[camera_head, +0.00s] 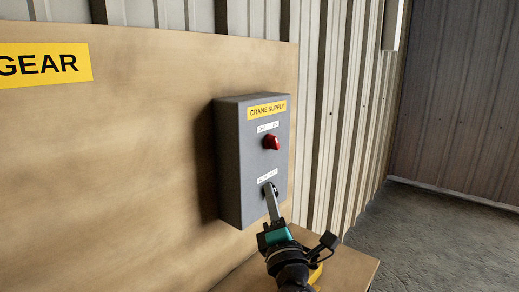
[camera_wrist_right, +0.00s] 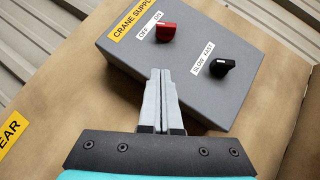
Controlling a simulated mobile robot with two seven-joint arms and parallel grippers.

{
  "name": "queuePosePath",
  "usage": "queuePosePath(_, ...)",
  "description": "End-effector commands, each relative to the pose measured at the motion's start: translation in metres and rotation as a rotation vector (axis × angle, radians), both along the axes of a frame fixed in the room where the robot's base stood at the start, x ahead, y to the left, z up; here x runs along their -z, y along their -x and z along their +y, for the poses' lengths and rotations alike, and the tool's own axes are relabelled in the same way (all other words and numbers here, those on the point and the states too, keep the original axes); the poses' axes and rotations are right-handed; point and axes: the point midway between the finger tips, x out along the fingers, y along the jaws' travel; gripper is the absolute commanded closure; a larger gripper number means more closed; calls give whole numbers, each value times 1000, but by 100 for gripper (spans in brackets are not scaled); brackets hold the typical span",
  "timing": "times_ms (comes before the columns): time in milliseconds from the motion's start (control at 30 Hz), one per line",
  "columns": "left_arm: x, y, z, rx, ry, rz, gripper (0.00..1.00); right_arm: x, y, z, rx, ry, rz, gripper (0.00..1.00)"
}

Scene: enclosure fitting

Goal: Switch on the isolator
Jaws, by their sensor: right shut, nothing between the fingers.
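The isolator is a grey box (camera_head: 233,165) with a yellow CRANE SUPPLY label, fixed to an upright wooden board. Its red knob (camera_head: 271,142) sits below an OFF/ON label; it also shows in the right wrist view (camera_wrist_right: 167,32). I cannot tell which way it points. A black knob (camera_wrist_right: 222,66) with a SLOW/FAST label sits lower on the box. My right gripper (camera_head: 269,189) is shut and empty, its fingertips in front of the lower part of the box, partly hiding the black knob in the head view. In the wrist view the fingertips (camera_wrist_right: 160,73) lie just short of the red knob.
The wooden board (camera_head: 110,150) carries a yellow sign (camera_head: 45,64) ending in GEAR. A wooden ledge (camera_head: 345,268) juts out below the box. Corrugated wall (camera_head: 340,110) stands behind. Open concrete floor (camera_head: 430,235) lies to the right.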

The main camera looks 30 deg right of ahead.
Motion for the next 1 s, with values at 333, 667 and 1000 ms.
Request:
queuePosePath(333,0,9,2,0,-3,15,50,0,-1,0,0,0,0,100)
queuePosePath(667,-8,8,2,0,-3,13,50,-15,-36,-12,0,1,-1,100)
queuePosePath(1000,-16,5,2,0,-3,8,50,-35,-85,-29,1,0,0,100)
